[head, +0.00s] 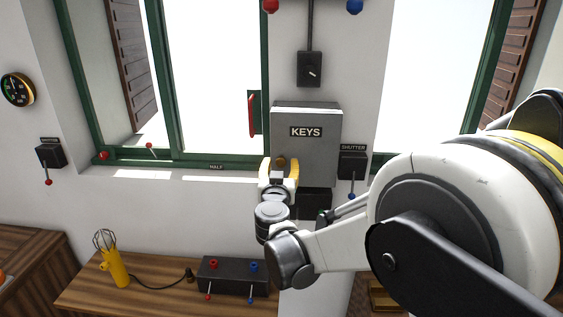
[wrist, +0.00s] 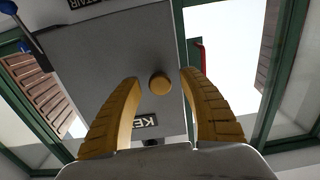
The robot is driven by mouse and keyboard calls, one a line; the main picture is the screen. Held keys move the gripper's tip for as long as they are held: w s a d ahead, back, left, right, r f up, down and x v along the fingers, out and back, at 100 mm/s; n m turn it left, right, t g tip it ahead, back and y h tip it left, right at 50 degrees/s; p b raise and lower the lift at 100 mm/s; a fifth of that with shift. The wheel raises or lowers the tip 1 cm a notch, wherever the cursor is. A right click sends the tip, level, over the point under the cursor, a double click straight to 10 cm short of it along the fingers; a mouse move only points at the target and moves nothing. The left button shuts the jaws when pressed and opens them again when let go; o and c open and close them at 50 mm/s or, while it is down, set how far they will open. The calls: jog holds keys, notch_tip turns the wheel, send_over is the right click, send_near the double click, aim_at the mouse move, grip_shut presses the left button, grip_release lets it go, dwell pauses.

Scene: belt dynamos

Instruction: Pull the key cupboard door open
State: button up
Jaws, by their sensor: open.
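The grey key cupboard (head: 322,150) hangs on the wall pillar, with a "KEYS" label on its front. Its door looks shut. A round brass knob (wrist: 160,85) sits on the door; in the head view the knob (head: 281,161) shows at the door's lower left. My gripper (head: 280,168) is in front of that lower left part. In the wrist view its two yellow fingers (wrist: 160,77) are open, one on each side of the knob, with clear gaps to it. I cannot tell how deep the fingertips reach around the knob.
A shutter switch box (head: 352,163) is mounted right of the cupboard, and another switch (head: 309,70) above it. A red window handle (head: 251,115) is to the left. Below stands a wooden bench with a yellow lamp (head: 116,268) and a black lever box (head: 233,276).

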jog(key=shift+w, duration=0.75)
grip_shut()
